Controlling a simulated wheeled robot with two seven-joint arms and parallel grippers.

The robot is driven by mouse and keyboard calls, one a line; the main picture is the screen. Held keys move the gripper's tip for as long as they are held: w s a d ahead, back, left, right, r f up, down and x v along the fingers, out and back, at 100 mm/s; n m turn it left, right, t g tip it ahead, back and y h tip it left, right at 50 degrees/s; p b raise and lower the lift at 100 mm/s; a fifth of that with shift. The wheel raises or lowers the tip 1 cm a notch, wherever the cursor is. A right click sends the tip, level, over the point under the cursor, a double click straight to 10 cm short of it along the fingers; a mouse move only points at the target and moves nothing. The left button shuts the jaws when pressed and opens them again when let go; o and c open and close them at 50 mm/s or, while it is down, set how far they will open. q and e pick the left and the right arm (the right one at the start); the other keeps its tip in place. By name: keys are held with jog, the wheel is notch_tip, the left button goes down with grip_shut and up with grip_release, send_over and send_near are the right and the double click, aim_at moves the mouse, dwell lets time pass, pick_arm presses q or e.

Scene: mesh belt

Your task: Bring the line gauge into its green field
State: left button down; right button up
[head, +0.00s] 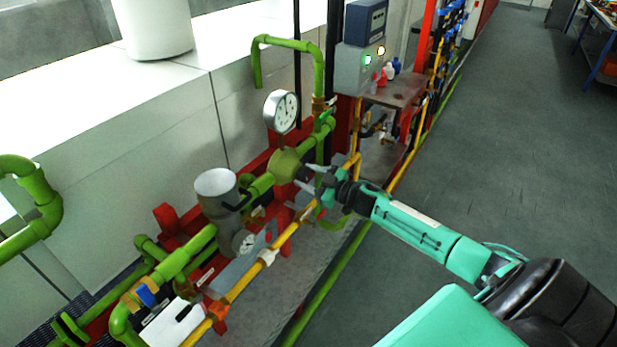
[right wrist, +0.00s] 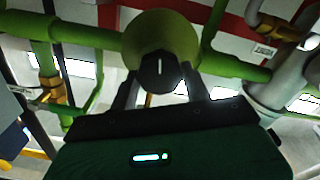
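A round white line gauge (head: 282,111) stands on the green pipe in the head view. Its dark needle is small, and I cannot make out a green field. Below it is an olive round valve body (head: 284,166). In the right wrist view the valve's black knob (right wrist: 160,68) faces me, with its white mark close to upright. My right gripper (head: 307,179) is at the knob, its two fingers apart, one to either side of it in the wrist view. I see no clear grip on it. My left gripper is out of view.
A yellow pipe (head: 268,257) runs below. A control box (head: 362,68) with lit lamps stands behind. Open floor (head: 520,150) lies at right.

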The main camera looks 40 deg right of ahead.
jog(key=o, duration=0.4)
jog(key=shift+o, duration=0.2)
jog(key=shift+s+d+f, duration=0.15)
jog(key=shift+s+d, duration=0.1)
jog(key=shift+s, duration=0.3)
jog(key=b+v, duration=0.3)
jog(key=v, duration=0.9)
jog(key=shift+s, duration=0.3)
jog(key=shift+d, duration=0.2)
